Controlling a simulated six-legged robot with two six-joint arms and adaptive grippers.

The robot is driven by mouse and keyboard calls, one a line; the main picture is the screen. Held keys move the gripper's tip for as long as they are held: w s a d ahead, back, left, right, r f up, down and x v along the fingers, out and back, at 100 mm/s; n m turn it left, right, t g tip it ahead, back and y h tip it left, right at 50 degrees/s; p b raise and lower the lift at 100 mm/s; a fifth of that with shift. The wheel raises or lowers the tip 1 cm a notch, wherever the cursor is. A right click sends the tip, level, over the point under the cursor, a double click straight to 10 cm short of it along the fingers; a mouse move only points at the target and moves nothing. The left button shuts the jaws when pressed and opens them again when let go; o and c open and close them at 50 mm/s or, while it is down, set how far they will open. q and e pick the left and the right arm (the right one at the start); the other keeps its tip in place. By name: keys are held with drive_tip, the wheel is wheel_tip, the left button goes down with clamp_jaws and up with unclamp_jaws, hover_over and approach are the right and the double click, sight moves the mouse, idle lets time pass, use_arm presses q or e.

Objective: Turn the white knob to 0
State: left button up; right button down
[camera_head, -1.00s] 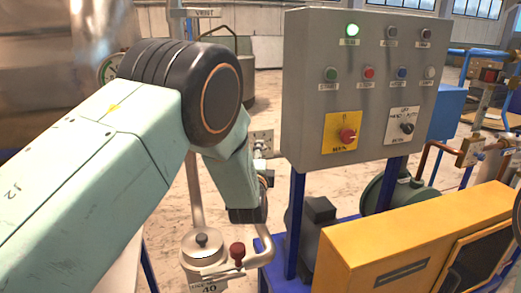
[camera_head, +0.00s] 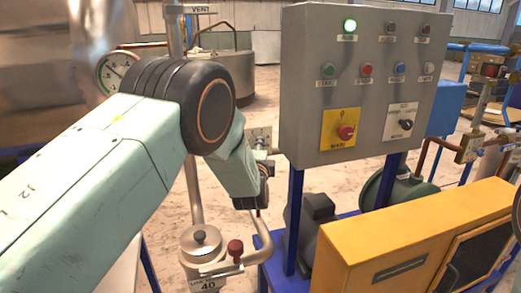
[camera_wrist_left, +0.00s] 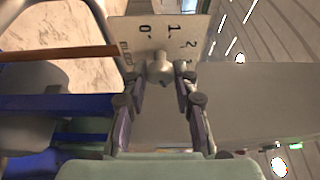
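The white knob (camera_wrist_left: 159,70) shows pale grey in the left wrist view, in front of a light plate (camera_wrist_left: 140,33) marked 0, 1, 2 and a partly hidden further number. I cannot tell which mark the knob points to. My left gripper (camera_wrist_left: 158,86) is open, with one finger on each side of the knob and visible gaps between. My right gripper is not in view.
A grey control panel (camera_head: 310,120) with a lit green lamp (camera_head: 350,25) and a red switch (camera_head: 345,132) stands right of my arm. A yellow cabinet (camera_head: 350,240) is below it. A valve with a red handle (camera_head: 235,248) and a pressure gauge (camera_head: 112,70) are nearby.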

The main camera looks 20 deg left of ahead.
use_arm(q)
drive_tip(key=shift+s+a+f, duration=0.1)
drive_tip(key=shift+a, duration=0.05)
clamp_jaws()
drive_tip(key=shift+w+d+f+n+g+y+b, duration=0.15)
drive_tip(key=shift+n+g+y+b, duration=0.3)
drive_tip(key=shift+n+y+b, duration=2.7)
drive_tip(key=shift+d+f+n+g+y+b, duration=0.3)
drive_tip(key=shift+n+y+b, duration=0.5)
drive_tip(key=shift+n+b, duration=4.7)
drive_tip(key=shift+w+f+n+g+y+b, duration=0.1)
drive_tip(key=shift+n+g+y+b, duration=1)
drive_tip(key=shift+n, duration=6.15)
drive_tip(key=shift+r+t+y, duration=0.1)
drive_tip(key=shift+t+y, duration=0.35)
drive_tip(key=shift+y, duration=0.5)
